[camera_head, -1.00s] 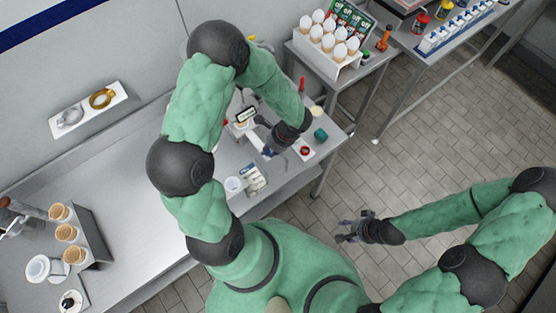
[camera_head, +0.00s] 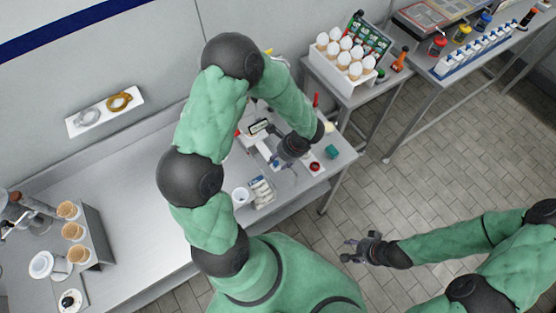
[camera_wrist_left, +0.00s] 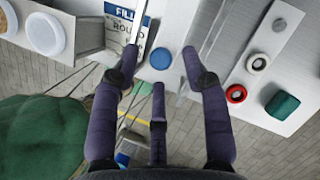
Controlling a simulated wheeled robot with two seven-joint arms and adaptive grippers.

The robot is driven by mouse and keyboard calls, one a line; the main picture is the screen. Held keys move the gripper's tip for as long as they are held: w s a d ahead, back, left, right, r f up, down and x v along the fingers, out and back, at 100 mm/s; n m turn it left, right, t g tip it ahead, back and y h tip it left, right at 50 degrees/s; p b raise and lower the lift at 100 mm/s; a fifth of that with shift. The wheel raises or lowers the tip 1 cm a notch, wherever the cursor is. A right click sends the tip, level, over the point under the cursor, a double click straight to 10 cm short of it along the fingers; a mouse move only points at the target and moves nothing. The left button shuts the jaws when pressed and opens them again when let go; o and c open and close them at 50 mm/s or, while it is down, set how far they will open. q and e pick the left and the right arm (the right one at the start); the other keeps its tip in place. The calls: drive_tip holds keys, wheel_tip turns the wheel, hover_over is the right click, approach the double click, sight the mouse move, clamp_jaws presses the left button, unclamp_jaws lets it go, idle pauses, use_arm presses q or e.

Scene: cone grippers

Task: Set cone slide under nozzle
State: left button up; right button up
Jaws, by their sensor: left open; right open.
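My left gripper (camera_head: 277,158) hangs over the right part of the bench. In the left wrist view it (camera_wrist_left: 163,68) is open, its fingers apart on either side of a blue round knob (camera_wrist_left: 161,59) on a pale upright piece. I cannot tell whether they touch it. This white piece, possibly the cone slide, also shows in the head view (camera_head: 263,146), partly hidden by my arm. A small labelled display (camera_head: 259,126) is just behind it. I cannot make out the nozzle. My right gripper (camera_head: 360,250) is open and empty over the floor, away from the bench.
A red ring (camera_head: 314,166) and a teal block (camera_head: 332,152) lie right of my left gripper. Several cones (camera_head: 72,232) stand in a rack at the left. The bench middle (camera_head: 130,175) is clear.

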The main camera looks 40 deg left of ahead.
use_arm(q)
drive_tip(key=v, duration=1)
drive_tip(key=shift+d+r, duration=0.15)
drive_tip(key=shift+r, duration=0.25)
